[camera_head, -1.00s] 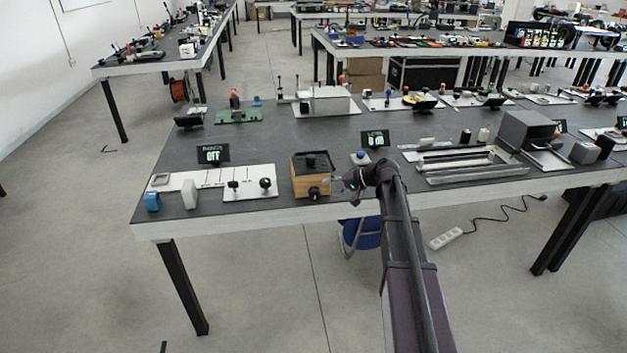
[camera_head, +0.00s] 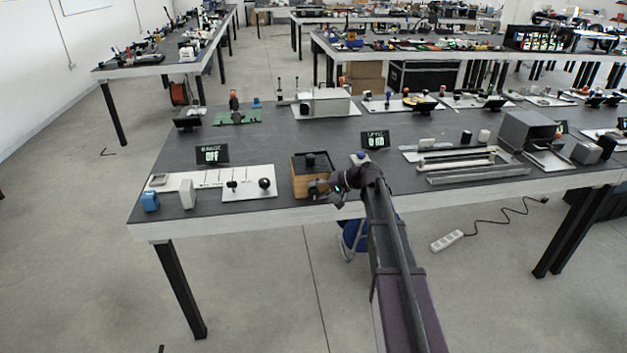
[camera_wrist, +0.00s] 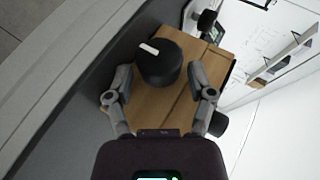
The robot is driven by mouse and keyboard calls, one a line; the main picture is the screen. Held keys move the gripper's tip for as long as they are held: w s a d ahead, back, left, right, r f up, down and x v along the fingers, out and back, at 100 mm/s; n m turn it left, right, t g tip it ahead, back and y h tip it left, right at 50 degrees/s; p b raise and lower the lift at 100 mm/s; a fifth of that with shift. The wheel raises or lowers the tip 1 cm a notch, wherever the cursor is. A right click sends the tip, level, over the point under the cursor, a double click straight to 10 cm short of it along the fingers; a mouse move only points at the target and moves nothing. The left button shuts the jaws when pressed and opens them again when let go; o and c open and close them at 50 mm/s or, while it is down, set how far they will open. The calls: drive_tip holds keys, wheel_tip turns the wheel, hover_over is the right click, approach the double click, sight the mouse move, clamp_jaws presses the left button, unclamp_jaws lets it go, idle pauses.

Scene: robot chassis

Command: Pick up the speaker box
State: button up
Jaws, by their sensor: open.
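In the wrist view my gripper (camera_wrist: 160,80) is open, with one finger on each side of the knob. I cannot tell whether the fingers touch it.
A white board with knobs (camera_head: 248,188) lies left of the box, with a black "OFF" display (camera_head: 211,155) behind it. Another display (camera_head: 375,140) stands behind right. Metal rails (camera_head: 480,170) lie to the right. Dark tabletop behind the box is mostly free.

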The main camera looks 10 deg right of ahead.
drive_tip(key=shift+c, duration=0.2)
clamp_jaws()
drive_tip(key=shift+r, duration=0.25)
drive_tip(key=shift+r+p, duration=1.55)
drive_tip(key=shift+p, duration=0.2)
drive_tip(key=s+d+r+p, duration=0.1)
drive_tip(key=s+d, duration=0.8)
drive_tip(key=s, duration=0.4)
drive_tip(key=shift+d+r, duration=0.15)
drive_tip(key=shift+r, duration=0.1)
